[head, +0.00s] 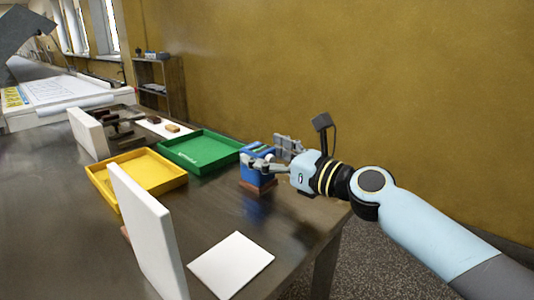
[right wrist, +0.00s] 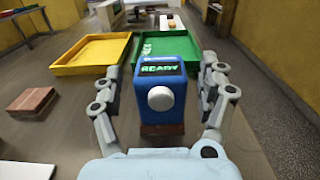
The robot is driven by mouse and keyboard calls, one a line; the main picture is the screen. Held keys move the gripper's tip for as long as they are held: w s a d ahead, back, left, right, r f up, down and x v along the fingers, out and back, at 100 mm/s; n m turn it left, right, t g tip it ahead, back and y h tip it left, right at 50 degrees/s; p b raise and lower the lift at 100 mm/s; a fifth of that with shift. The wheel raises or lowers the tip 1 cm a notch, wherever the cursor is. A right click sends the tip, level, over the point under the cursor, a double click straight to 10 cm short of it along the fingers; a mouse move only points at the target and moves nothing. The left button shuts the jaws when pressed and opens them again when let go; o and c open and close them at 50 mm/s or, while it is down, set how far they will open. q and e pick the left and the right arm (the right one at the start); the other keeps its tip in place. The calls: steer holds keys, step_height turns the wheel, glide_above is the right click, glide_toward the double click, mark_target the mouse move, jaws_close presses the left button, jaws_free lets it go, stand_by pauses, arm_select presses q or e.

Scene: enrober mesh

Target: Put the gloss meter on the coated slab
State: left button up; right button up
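The gloss meter (right wrist: 160,92) is a blue block with a lit display reading READY and a white round knob. It stands upright on a dark brown slab (right wrist: 162,129) near the table's right edge. The head view also shows the meter (head: 256,174) and the slab's edge (head: 262,187). My right gripper (right wrist: 160,75) is open, with one finger on each side of the meter and a visible gap at both sides. In the head view the right gripper (head: 268,154) partly covers the meter. A second, reddish-brown slab (right wrist: 33,101) lies apart to the left. My left gripper is not in view.
A green tray (head: 233,147) and a yellow tray (head: 117,205) lie beyond the meter. A white upright panel (head: 150,235) and a flat white sheet (head: 231,264) are nearer. Small brown pieces (head: 172,128) lie on a white board at the back.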

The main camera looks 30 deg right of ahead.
steer(key=shift+r, duration=0.1)
steer(key=shift+s+d, duration=0.1)
steer(key=shift+s, duration=0.05)
steer(key=b+v, duration=0.1)
steer(key=v, duration=0.2)
steer(key=b+v, duration=0.1)
steer(key=v, duration=0.2)
steer(key=b+v, duration=0.1)
steer(key=v, duration=0.3)
steer(key=shift+f, duration=0.25)
steer(key=shift+s+d+r+b, duration=0.1)
steer(key=shift+s+d+b, duration=0.15)
steer(key=shift+s+b, duration=0.3)
steer(key=shift+s+r, duration=0.2)
